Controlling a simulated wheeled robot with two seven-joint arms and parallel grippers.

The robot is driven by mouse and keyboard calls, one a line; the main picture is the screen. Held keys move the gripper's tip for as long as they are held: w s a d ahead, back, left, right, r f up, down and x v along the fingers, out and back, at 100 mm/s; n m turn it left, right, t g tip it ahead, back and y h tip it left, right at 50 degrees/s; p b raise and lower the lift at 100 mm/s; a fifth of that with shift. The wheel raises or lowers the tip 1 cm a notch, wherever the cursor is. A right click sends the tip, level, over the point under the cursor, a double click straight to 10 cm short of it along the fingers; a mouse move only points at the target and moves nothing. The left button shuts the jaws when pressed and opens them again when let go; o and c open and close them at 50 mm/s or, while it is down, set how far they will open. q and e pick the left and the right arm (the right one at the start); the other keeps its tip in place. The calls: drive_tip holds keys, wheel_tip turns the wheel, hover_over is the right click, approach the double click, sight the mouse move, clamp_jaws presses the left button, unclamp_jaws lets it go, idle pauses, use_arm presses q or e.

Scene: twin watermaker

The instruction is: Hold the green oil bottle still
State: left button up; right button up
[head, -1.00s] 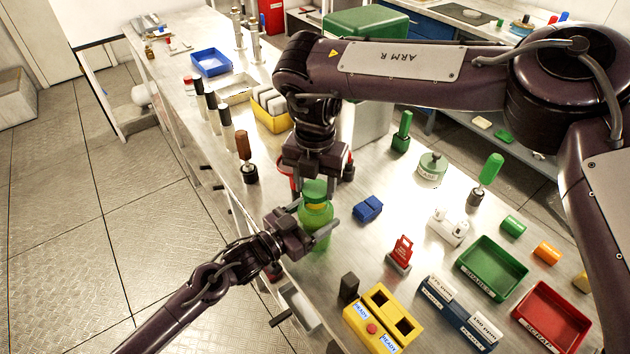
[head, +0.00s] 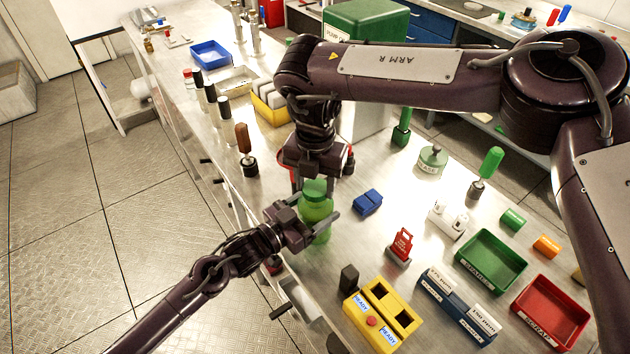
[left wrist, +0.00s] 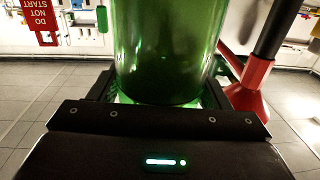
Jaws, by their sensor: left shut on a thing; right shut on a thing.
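The green oil bottle (head: 317,218) stands upright near the bench's front edge, and its translucent body fills the middle of the left wrist view (left wrist: 160,50). My left gripper (head: 314,211) is shut around the bottle's body from the front left, with a finger on each side. A green cap (head: 315,188) sits at the top of the bottle. My right gripper (head: 316,181) points down from above and is shut on the cap; its fingertips are partly hidden. I cannot tell how tightly the cap is seated.
A blue block (head: 367,202) lies right of the bottle. A red tag stand (head: 400,246), a yellow two-hole box (head: 361,308) and a black block (head: 348,279) stand nearer. A brown-handled tool (head: 244,150) stands at the left. A red funnel-like object (left wrist: 250,98) shows beside the bottle.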

drive_tip(key=shift+f, duration=0.5)
use_arm(q)
drive_tip(key=c, duration=0.5)
use_arm(e)
drive_tip(key=shift+f, duration=0.1)
drive_tip(key=m, duration=0.3)
drive_tip(key=shift+a, duration=0.1)
drive_tip(key=m, duration=0.5)
drive_tip(key=shift+w+a, duration=0.1)
drive_tip(key=m, duration=0.6)
drive_tip(key=shift+w+m, duration=0.15)
drive_tip(key=shift+m, duration=0.25)
drive_tip(key=m, duration=0.6)
drive_tip(key=shift+m, duration=0.3)
drive_tip(key=m, duration=0.6)
drive_tip(key=shift+w+m, duration=0.15)
drive_tip(key=shift+m, duration=0.15)
drive_tip(key=m, duration=0.4)
drive_tip(key=shift+d, duration=0.25)
drive_tip(key=m, duration=0.3)
drive_tip(key=shift+m, duration=0.4)
